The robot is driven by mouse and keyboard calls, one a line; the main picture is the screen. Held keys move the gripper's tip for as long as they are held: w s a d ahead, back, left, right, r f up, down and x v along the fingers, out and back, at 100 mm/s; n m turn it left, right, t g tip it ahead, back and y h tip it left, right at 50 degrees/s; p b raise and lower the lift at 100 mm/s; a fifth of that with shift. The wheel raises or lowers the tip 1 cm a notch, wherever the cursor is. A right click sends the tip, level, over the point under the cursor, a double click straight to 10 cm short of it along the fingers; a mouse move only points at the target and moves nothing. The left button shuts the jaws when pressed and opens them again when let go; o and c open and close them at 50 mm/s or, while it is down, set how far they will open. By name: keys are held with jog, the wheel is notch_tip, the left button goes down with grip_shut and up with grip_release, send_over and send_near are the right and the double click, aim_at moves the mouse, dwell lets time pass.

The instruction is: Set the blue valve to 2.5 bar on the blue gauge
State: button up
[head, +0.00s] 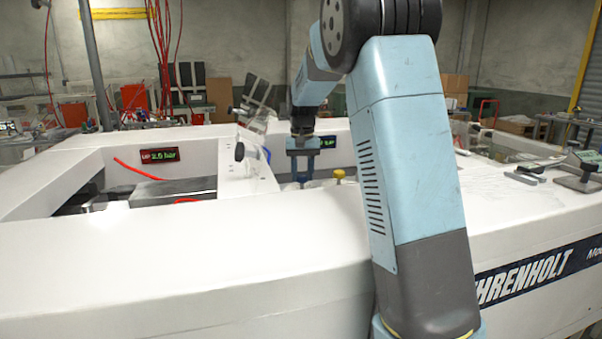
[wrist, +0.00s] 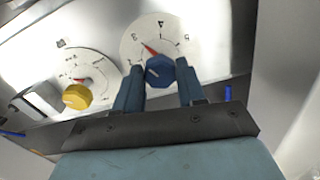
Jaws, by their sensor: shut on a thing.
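The blue valve (wrist: 159,71) is a faceted blue knob in front of a round white dial (wrist: 165,32). In the wrist view it sits between the two fingers of my gripper (wrist: 159,82), which is shut on it. A red pointer shows on the dial near the figure 3; 4 and 5 also show. In the head view my gripper (head: 303,168) reaches down into the white machine's recess, and the blue valve is hidden there. The blue gauge (head: 327,142) is a small dark-blue display with green digits, partly covered by my arm; its reading is not legible.
A yellow knob (wrist: 77,96) with its own dial (wrist: 88,66) is close left of my gripper; it also shows in the head view (head: 339,174). White walls of the machine (head: 120,240) surround the recess.

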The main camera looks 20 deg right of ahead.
aim_at(302, 175)
jog(key=c, duration=0.4)
jog(key=shift+m, duration=0.6)
jog(key=o, duration=1.1)
jog(key=shift+c, duration=0.2)
jog(key=shift+r, duration=0.1)
notch_tip(302, 175, up, 14)
jog(key=shift+f, duration=0.25)
